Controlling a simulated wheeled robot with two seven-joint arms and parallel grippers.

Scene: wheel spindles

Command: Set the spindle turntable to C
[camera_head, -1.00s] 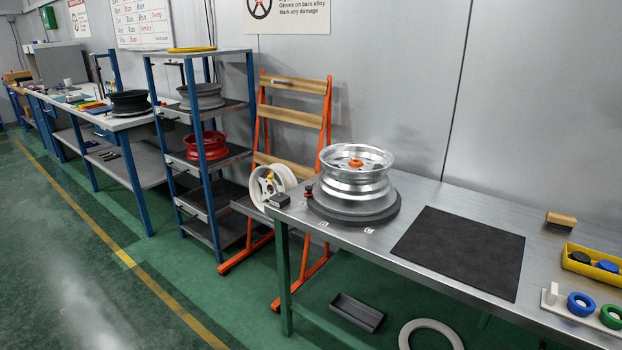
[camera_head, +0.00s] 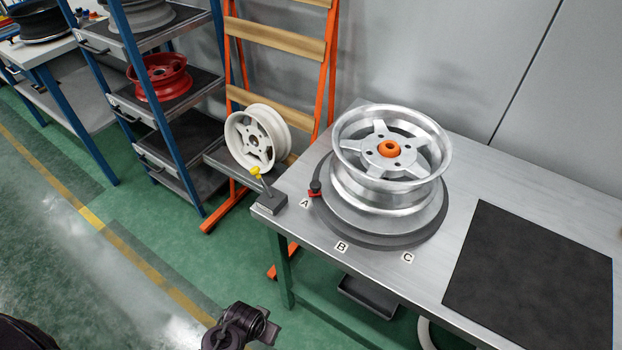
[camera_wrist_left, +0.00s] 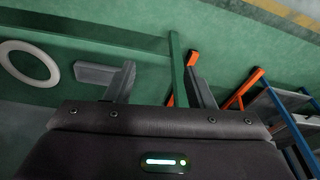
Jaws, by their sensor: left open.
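The spindle turntable (camera_head: 322,215) is a dark round disc at the table's left end. A silver five-spoke wheel (camera_head: 435,170) with an orange hub nut (camera_head: 390,149) sits on it. A red pointer (camera_head: 314,194) with a black knob (camera_head: 316,186) on the disc's left edge is beside the A label (camera_head: 305,203). The B label (camera_head: 341,246) and C label (camera_head: 407,257) lie along the front edge. My left gripper (camera_head: 240,328) is low in front of the table, apart from the turntable. In the left wrist view its fingers (camera_wrist_left: 160,80) are spread with nothing between them. My right gripper is not seen.
A small lever with a yellow knob (camera_head: 256,172) stands on a dark block at the table's left corner. A black mat (camera_head: 535,270) lies to the right. A cream wheel (camera_head: 257,139) rests on the orange rack behind. Floor at left is clear.

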